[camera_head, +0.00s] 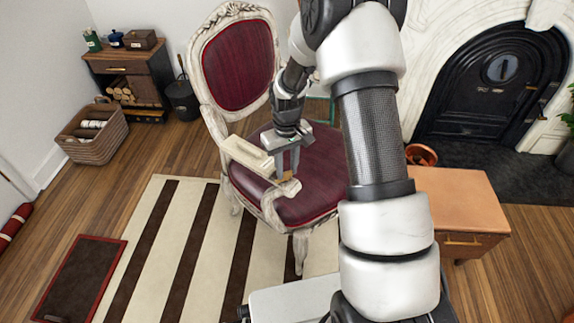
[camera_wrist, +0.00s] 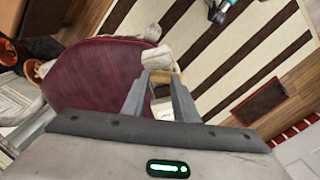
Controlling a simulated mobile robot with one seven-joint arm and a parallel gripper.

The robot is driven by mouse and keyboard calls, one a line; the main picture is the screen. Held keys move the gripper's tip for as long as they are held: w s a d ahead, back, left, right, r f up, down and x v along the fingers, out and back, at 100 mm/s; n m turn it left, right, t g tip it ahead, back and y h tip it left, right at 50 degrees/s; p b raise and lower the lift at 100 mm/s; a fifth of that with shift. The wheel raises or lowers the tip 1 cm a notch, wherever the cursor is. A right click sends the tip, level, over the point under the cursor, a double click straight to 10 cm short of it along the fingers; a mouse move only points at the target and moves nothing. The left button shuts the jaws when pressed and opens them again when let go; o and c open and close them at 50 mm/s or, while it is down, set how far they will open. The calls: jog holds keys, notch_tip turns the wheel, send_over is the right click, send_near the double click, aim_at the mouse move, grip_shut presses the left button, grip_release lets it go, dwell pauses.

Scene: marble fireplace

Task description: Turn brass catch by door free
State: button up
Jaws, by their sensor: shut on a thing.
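My gripper (camera_head: 287,173) is low over the front of the red-seated chair, beside a pale carved armrest end. In the wrist view my gripper (camera_wrist: 164,77) has its two fingers closed on a small brass-coloured piece (camera_wrist: 167,78) lying across the fingertips. The piece also shows as a tan patch in the head view (camera_head: 287,177). I cannot tell whether it is the brass catch or touches the chair. The black arched fireplace door (camera_head: 487,92) is at the upper right, well away from my gripper. No catch can be made out beside it.
The carved chair (camera_head: 234,65) stands close around my gripper. A wooden side table (camera_head: 455,192) is at the right and a copper pot (camera_head: 421,154) behind it. A striped rug (camera_head: 190,245) lies in front. A basket (camera_head: 94,135) and wood cabinet (camera_head: 128,75) stand at the left.

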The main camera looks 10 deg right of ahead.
jog(key=n+p, duration=0.1)
jog(key=n, duration=0.3)
jog(key=shift+n, duration=0.4)
dwell(0.4)
jog(key=o, duration=1.1)
jog(key=shift+c, duration=0.2)
jog(key=shift+r, duration=0.1)
notch_tip(320, 180, up, 17)
jog(key=p, duration=0.4)
jog(key=shift+r, duration=0.15)
